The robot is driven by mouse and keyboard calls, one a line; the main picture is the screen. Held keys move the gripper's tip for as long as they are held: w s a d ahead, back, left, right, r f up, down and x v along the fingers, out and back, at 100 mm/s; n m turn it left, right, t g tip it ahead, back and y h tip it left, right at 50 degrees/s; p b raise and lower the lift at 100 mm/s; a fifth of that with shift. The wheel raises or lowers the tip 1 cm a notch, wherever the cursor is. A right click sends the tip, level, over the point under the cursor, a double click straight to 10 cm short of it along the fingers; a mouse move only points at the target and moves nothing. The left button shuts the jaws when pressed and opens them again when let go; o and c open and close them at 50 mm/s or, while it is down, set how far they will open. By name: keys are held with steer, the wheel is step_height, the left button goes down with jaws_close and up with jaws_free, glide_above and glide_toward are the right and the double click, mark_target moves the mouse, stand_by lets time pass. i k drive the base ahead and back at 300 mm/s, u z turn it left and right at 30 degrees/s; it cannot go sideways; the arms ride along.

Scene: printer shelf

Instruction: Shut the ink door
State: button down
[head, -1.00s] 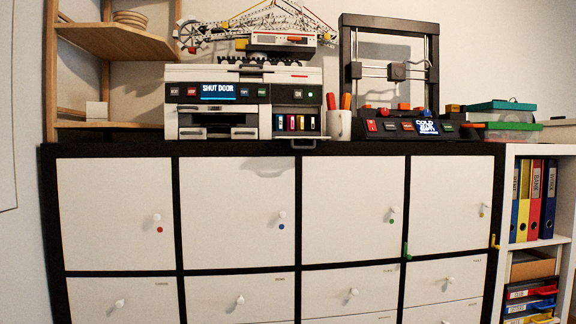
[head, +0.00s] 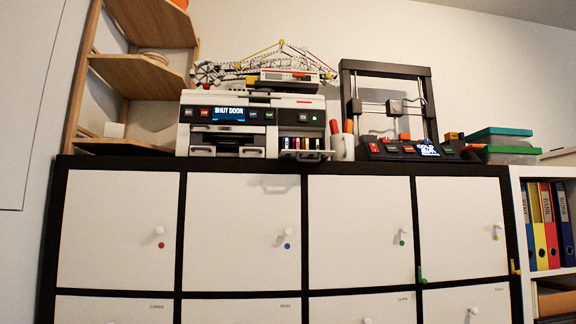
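The printer (head: 250,125) stands on top of the black-framed cabinet, and its small screen (head: 229,114) reads "SHUT DOOR". At its lower right an open bay shows several coloured ink cartridges (head: 303,143). The ink door (head: 306,155) hangs open, folded down below the cartridges, with its handle at the front edge. My gripper is not in view, so I cannot see whether it is open or shut.
A white cup with pens (head: 342,146) stands just right of the printer, close to the ink door. A 3D printer (head: 390,115) is further right. A wooden shelf (head: 140,75) is at the left. White cabinet doors (head: 240,235) with knobs fill the front.

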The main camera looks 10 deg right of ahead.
mark_target(308, 156)
steer(key=u, duration=1.75)
steer(key=i, duration=0.65)
steer(key=z, duration=1.2)
